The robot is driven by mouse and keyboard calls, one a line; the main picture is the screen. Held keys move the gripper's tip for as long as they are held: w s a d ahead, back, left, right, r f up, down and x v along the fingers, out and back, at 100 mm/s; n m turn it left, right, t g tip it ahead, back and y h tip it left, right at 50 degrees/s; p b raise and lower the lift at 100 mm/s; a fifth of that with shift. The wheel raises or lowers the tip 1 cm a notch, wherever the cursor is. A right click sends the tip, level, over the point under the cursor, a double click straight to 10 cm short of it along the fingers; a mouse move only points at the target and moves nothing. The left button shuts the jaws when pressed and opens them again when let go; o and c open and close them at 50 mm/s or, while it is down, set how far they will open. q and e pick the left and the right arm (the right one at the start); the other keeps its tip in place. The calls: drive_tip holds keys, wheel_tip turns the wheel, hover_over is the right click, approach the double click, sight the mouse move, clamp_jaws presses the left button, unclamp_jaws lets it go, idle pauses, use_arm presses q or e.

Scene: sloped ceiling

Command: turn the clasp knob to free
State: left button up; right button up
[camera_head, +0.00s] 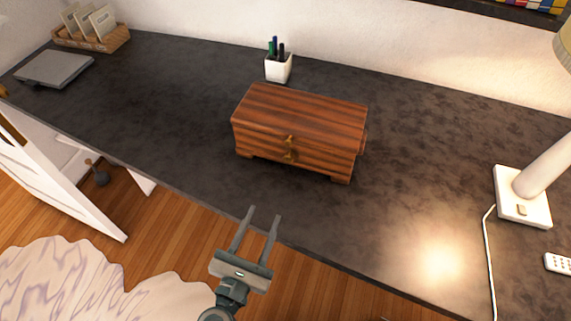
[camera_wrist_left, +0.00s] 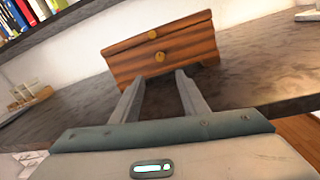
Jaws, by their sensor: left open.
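A striped reddish-brown wooden box (camera_head: 300,112) stands on the dark desk, its lid closed. A small brass clasp knob (camera_head: 289,140) is on the middle of its front, with a second brass piece (camera_head: 290,155) just below it. In the left wrist view the box (camera_wrist_left: 190,58) is ahead, with one brass knob (camera_wrist_left: 152,34) near the lid seam and another (camera_wrist_left: 160,56) lower. My left gripper (camera_head: 265,212) is open and empty, at the front edge of the desk, short of the box and apart from it. My right gripper is in neither view.
A white pen cup (camera_head: 278,68) stands behind the box. A white lamp base (camera_head: 522,196) with a cord is at the right. A grey flat device (camera_head: 55,68) and a wooden tray (camera_head: 92,40) are at the far left. The desk (camera_head: 190,110) is clear around the box.

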use_arm(q)
drive_tip(key=shift+w, duration=0.15)
drive_tip(key=p, duration=0.4)
approach(288, 160)
drive_tip(key=x, duration=0.6)
drive_tip(key=shift+w, duration=0.3)
drive_tip(key=shift+w+d, duration=0.25)
drive_tip(key=shift+w, duration=0.4)
clamp_jaws()
